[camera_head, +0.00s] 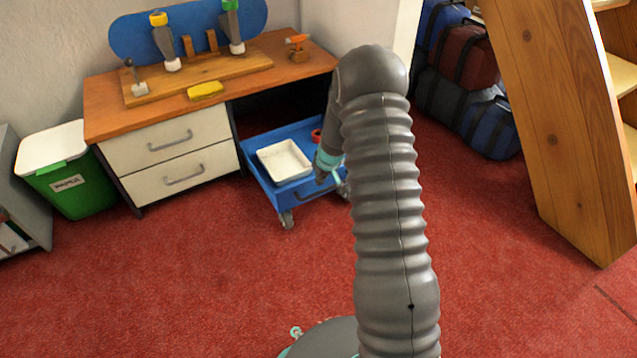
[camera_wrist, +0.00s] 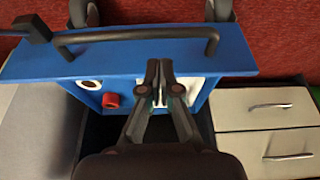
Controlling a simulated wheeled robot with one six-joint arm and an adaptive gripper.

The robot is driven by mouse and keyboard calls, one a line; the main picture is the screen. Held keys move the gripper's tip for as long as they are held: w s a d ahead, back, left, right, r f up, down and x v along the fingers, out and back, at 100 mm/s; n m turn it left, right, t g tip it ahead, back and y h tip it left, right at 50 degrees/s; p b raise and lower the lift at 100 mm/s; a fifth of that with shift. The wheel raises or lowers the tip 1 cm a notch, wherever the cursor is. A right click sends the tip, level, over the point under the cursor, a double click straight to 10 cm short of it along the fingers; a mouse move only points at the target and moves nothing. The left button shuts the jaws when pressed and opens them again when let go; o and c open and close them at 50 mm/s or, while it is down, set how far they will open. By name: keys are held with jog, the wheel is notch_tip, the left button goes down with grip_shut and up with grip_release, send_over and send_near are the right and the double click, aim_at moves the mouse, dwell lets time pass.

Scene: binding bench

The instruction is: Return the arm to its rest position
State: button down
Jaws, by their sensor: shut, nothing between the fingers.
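My gripper (camera_wrist: 159,68) is shut and empty in the wrist view. In the head view my gripper (camera_head: 322,178) hangs at the right side of the blue cart (camera_head: 266,191), partly hidden by my own arm. The arm rises in the middle of the picture and bends over at its top, with the gripper pointing down. In the wrist view the cart's blue panel and dark handle (camera_wrist: 140,36) lie beyond the fingertips. I cannot tell whether the gripper touches the cart.
The cart carries a white tray (camera_head: 286,162) and a red ring-like item (camera_head: 316,135). A wooden desk with white drawers (camera_head: 183,174) stands behind, with a green bin (camera_head: 70,190) at left. A wooden frame (camera_head: 560,130) and bags (camera_head: 487,125) are at right. Red carpet is clear in front.

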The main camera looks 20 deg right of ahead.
jog(key=p+v, duration=0.1)
jog(key=v, duration=0.3)
jog(key=shift+s+d+r, duration=0.1)
jog(key=shift+s+r, duration=0.05)
jog(key=shift+r, duration=0.25)
